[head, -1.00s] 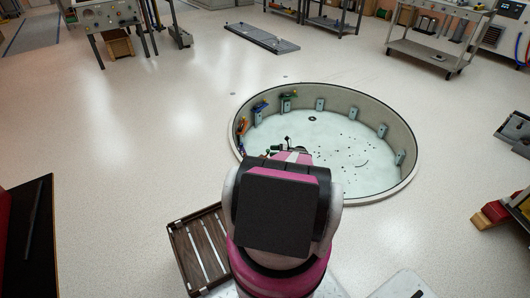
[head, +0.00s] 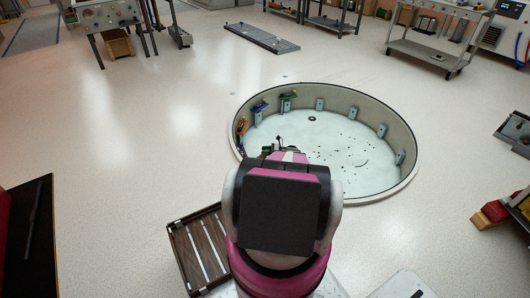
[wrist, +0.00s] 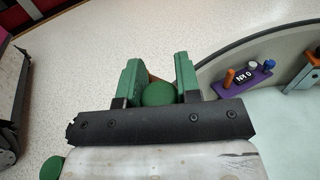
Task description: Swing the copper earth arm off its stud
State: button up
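My gripper (wrist: 160,72) shows in the wrist view as two green fingers standing apart on a black crossbar. A round green knob (wrist: 158,94) sits between the fingers and fills most of the gap; I cannot tell whether they press on it. A small copper-orange piece (wrist: 152,77) shows just beyond the knob, possibly the earth arm, mostly hidden. The stud is not seen. In the head view a copper-orange fitting (head: 243,125) stands at the left pit wall. My arm hides most of my gripper there.
The round pit (head: 345,190) has several grey plates on its wall. In the wrist view a purple bracket (wrist: 243,82) marked "NH 0" holds orange and blue pegs. An orange fitting (wrist: 314,60) is at right. A slatted crate (head: 200,250) stands near my base. The floor left of the pit is clear.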

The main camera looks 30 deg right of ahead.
jog(key=shift+s+d+m+t+h, duration=0.1)
jog(key=shift+s+m+t+h, duration=0.05)
jog(key=shift+m+t+h, duration=0.25)
jog(key=shift+s+d+m+t+h, duration=0.1)
jog(key=shift+m+t+h, duration=0.2)
jog(key=shift+t, duration=0.2)
jog(key=o, duration=0.9)
jog(key=v, duration=1.1)
